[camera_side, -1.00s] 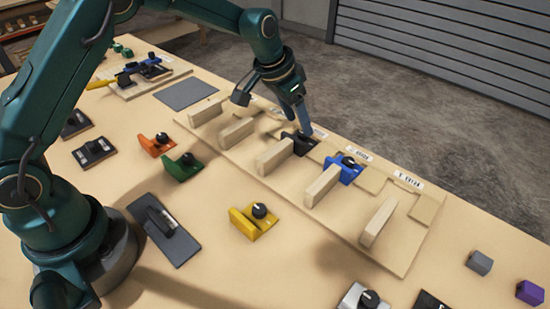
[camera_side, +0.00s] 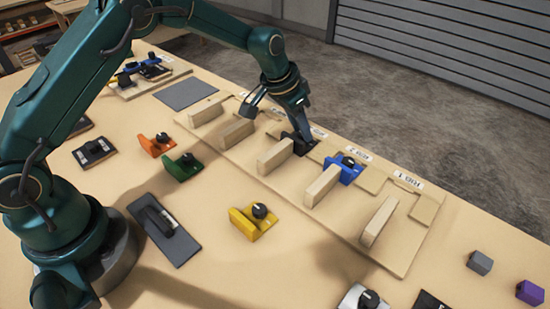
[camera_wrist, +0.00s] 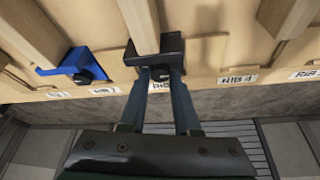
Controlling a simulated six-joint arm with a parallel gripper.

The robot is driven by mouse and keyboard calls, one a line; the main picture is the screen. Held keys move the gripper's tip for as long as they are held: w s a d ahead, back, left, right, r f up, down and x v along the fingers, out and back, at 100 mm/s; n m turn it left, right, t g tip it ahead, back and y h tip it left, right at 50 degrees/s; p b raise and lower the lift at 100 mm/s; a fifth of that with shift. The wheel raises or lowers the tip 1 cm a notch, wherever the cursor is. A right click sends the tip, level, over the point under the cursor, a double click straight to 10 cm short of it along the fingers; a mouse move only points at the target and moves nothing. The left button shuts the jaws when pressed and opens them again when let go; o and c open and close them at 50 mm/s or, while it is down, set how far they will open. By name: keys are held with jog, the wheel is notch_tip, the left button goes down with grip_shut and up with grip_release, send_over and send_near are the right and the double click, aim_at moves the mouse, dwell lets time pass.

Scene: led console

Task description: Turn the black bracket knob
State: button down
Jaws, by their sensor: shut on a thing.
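The black bracket (camera_side: 304,147) sits on the wooden console by the end of a wooden rib; it also shows in the wrist view (camera_wrist: 170,46). Its black knob (camera_wrist: 160,72) lies between my fingertips and is partly hidden by them. My gripper (camera_side: 297,132) reaches down onto the bracket from above. In the wrist view my gripper (camera_wrist: 162,77) has its two fingers shut on the knob, one on each side. In the side view the fingers hide most of the knob.
A blue bracket with a knob (camera_side: 349,167) sits at the neighbouring rib (camera_side: 322,185). Yellow (camera_side: 254,220), green (camera_side: 182,167) and orange (camera_side: 156,145) brackets stand on the table nearer my base. A grey block (camera_side: 479,262) and a purple block (camera_side: 530,292) are at the right.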

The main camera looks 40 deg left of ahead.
jog(key=shift+m+h, duration=0.3)
jog(key=shift+m, duration=0.2)
jog(key=m, duration=0.1)
jog(key=m+h, duration=0.1)
jog(key=m, duration=0.1)
jog(key=m+g, duration=0.1)
jog(key=shift+w+a+m, duration=0.15)
jog(key=shift+a+m, duration=0.1)
jog(key=shift+m, duration=0.05)
jog(key=m, duration=0.2)
jog(key=m+g+h, duration=0.1)
jog(key=m, duration=0.1)
jog(key=shift+w+g, duration=0.1)
jog(key=shift+g, duration=0.2)
jog(key=shift+m, duration=0.6)
jog(key=c, duration=0.6)
grip_release()
jog(key=shift+n, duration=0.3)
